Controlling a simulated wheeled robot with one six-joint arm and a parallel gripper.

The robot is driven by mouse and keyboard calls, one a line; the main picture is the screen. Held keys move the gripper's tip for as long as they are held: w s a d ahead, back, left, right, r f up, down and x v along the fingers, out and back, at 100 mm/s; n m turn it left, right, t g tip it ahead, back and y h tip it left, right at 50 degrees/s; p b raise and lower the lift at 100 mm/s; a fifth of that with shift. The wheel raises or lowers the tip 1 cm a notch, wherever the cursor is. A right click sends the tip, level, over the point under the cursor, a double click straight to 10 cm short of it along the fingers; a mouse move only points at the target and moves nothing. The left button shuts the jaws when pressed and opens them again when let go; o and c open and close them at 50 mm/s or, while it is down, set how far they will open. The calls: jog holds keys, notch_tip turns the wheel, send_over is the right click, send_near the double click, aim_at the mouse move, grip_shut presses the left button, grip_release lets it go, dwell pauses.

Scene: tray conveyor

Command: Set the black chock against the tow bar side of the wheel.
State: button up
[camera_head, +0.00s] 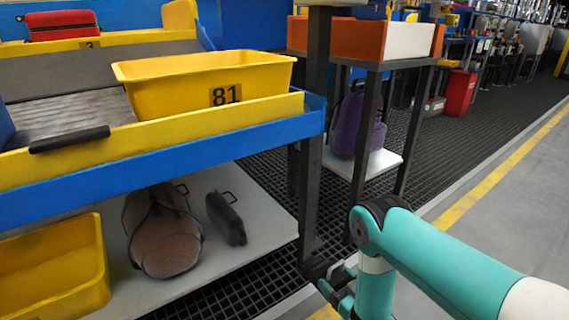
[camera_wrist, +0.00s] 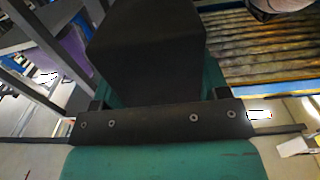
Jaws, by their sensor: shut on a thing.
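My gripper (camera_head: 338,288) is low in the head view, beside the near shelf's corner post, partly hidden by my arm. In the wrist view a large plain black block, the black chock (camera_wrist: 148,48), fills the top middle, just beyond the gripper's dark bolted body. My gripper is shut on it. The fingertips are hidden behind the block. I cannot make out the chock in the head view. No wheel or tow bar can be made out in either view.
A blue and yellow conveyor frame holds a yellow tray marked 81 (camera_head: 205,85). On the shelf below are a yellow bin (camera_head: 55,265), a brown bag (camera_head: 165,240) and a dark bag (camera_head: 226,218). A purple bag (camera_head: 357,125) stands farther back. Grey floor (camera_head: 525,215) is clear at right.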

jog(key=w+d+r+m+t+h+p, duration=0.1)
jog(key=w+d+r+m+h+p, duration=0.2)
jog(key=r, duration=0.7)
jog(key=w+d+r+m+t+h+p, duration=0.1)
jog(key=d+r+h+p, duration=0.3)
jog(key=r, duration=0.7)
jog(key=w+d+r+m+t+h, duration=0.15)
jog(key=d+r, duration=0.35)
jog(key=r, duration=0.5)
notch_tip(320, 180, up, 38)
jog(key=g+p, duration=0.1)
jog(key=p, duration=3.7)
jog(key=s+f, duration=0.2)
jog(key=f, duration=0.4)
jog(key=s+f, duration=0.3)
jog(key=f, duration=0.3)
jog(key=shift+s+f, duration=0.25)
